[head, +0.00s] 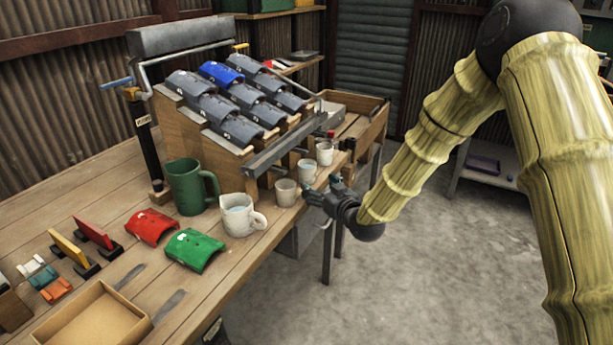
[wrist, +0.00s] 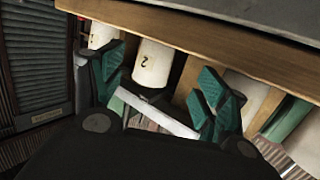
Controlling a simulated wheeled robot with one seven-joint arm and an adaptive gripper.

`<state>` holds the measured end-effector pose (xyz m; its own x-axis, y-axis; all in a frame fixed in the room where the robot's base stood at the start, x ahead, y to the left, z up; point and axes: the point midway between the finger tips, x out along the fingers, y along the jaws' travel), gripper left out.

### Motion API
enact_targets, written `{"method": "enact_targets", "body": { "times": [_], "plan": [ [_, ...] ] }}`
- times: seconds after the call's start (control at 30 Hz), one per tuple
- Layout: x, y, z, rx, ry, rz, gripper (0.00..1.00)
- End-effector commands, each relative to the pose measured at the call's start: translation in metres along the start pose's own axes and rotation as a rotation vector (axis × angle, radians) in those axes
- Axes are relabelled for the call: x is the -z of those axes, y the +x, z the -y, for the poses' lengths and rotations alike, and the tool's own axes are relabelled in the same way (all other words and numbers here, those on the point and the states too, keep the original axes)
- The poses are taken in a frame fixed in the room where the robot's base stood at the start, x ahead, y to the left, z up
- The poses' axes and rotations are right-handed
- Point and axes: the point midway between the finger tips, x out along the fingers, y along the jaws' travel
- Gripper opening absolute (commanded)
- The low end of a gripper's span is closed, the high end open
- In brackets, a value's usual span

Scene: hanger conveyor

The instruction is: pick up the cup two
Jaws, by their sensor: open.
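Cup two is a small white cup with a dark "2" on its side, and it shows in the wrist view (wrist: 155,62). It appears to be the middle of three small pale cups in the head view (head: 307,171), standing on the bench's right edge. My gripper (head: 322,199) is beside the bench edge, close to the cups. In the wrist view my gripper (wrist: 163,95) is open, its teal-padded fingers spread. Cup two shows beyond the gap between them, with nothing clearly held. Fingers partly hide the neighbouring cups, one (wrist: 103,35) at left and one (wrist: 245,90) at right.
A white mug (head: 240,216) and a green pitcher (head: 188,188) stand left of the small cups. A wooden rack (head: 205,125) of grey curved pieces and one blue one rises behind them. Red (head: 152,227) and green (head: 193,250) curved pieces lie nearer. Floor right of the bench is clear.

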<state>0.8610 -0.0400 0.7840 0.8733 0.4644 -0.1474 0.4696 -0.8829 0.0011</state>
Motion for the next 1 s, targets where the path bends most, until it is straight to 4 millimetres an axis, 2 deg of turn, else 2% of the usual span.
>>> {"method": "enact_targets", "body": {
  "times": [0.1,0.37,0.7,1.0],
  "plan": [
    [-0.001,0.013,0.000,0.000,0.000,0.001,0.74],
    [0.001,0.028,-0.002,-0.001,0.001,0.001,0.74],
    [0.006,0.067,-0.005,0.000,0.001,0.002,0.74],
    [0.006,0.071,-0.005,0.000,0.001,0.002,0.74]
  ]
}}
